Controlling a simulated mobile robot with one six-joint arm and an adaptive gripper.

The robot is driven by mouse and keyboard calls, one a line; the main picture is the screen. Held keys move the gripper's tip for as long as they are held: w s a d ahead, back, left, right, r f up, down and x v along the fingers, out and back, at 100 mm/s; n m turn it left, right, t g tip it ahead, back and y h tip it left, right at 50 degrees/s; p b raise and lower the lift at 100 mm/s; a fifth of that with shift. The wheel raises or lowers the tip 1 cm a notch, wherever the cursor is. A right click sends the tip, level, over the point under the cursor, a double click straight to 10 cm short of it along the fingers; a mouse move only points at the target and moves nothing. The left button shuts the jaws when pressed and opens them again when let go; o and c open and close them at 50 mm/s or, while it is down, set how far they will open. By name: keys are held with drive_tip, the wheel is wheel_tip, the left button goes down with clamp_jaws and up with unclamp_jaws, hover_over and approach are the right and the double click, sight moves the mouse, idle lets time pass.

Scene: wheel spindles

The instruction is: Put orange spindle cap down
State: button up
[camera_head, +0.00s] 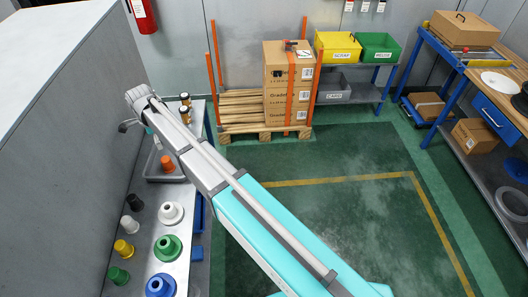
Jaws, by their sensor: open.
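The orange spindle cap (168,164) stands at the grey tray (158,178) on the bench at left, and the tray is partly hidden behind my arm. My gripper (128,126) is open at the far end of my arm, up and left of the orange cap and apart from it. Its fingers are small and mostly hidden, so their exact pose cannot be told.
The bench (148,262) holds flanged white (171,213), green (167,248) and blue (160,286) pieces, with smaller black, white, yellow and green ones to their left. A tall grey cabinet (60,170) borders the bench. Green floor (340,220) is open at right.

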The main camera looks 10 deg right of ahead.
drive_tip(key=s+d+n, duration=0.2)
drive_tip(key=d+n, duration=0.1)
drive_tip(key=d, duration=0.8)
drive_tip(key=s+d+n, duration=0.2)
drive_tip(key=d+n, duration=0.1)
drive_tip(key=d, duration=0.8)
drive_tip(key=s+d+n, duration=0.4)
drive_tip(key=s+d, duration=0.2)
drive_tip(key=d, duration=0.4)
drive_tip(key=s+d+n, duration=0.4)
drive_tip(key=s+d, duration=0.2)
drive_tip(key=d, duration=0.5)
drive_tip(key=shift+s+n, duration=0.4)
